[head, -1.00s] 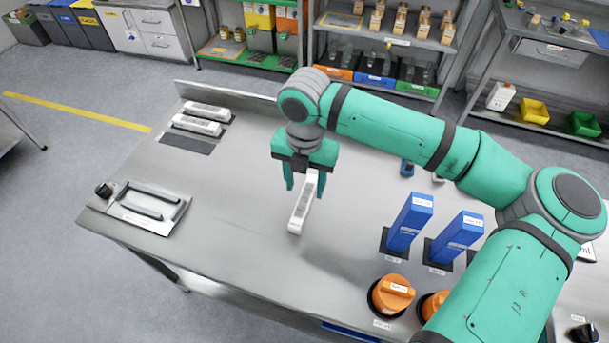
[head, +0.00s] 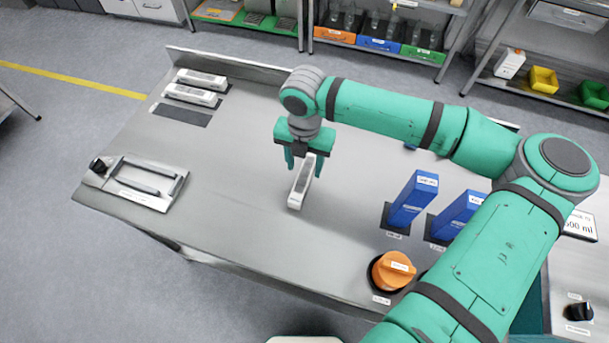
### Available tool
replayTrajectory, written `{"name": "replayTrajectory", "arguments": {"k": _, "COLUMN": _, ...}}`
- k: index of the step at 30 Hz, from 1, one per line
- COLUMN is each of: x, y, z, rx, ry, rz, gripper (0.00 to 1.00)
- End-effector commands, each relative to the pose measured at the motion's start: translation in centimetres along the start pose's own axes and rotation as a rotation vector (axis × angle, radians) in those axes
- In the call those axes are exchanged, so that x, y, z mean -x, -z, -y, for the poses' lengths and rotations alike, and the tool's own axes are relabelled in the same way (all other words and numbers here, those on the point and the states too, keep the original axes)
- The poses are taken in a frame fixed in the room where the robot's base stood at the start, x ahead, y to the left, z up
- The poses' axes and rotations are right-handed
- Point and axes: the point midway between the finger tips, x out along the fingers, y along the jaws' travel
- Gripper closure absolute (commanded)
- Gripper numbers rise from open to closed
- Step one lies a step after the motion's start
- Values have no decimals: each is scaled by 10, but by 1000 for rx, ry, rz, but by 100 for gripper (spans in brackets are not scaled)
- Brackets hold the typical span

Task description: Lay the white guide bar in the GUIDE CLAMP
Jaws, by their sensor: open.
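A white guide bar (head: 300,188) with a grey strip on top is in the middle of the steel table, one end between or just under the fingertips of my gripper (head: 303,164). My gripper points down and is open. Whether the fingers touch the bar, or the bar lies flat on the table, I cannot tell. A clamp fixture (head: 118,195), apparently the guide clamp, stands at the table's left end. It has two dark parallel rails with no white bar on them and a black knob (head: 98,166). Its label is too small to read.
Two more white bars (head: 202,79) (head: 190,95) lie at the back left beside an empty dark slot (head: 181,115). Blue upright blocks (head: 414,200) (head: 457,217) and an orange knob (head: 393,271) stand to the right. The table between bar and clamp is clear.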

Motion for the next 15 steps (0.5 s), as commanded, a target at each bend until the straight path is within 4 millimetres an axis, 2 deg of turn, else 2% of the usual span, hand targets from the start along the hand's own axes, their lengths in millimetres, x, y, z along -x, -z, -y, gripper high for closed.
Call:
{"name": "replayTrajectory", "arguments": {"k": 6, "x": -24, "y": 2, "z": 0, "rx": 0, "ry": 0, "rz": 0, "gripper": 52}}
{"name": "replayTrajectory", "arguments": {"k": 14, "x": -27, "y": 2, "z": 0, "rx": -1, "ry": -1, "rz": 0, "gripper": 52}}
{"name": "replayTrajectory", "arguments": {"k": 15, "x": -27, "y": 2, "z": 0, "rx": -1, "ry": -1, "rz": 0, "gripper": 56}}
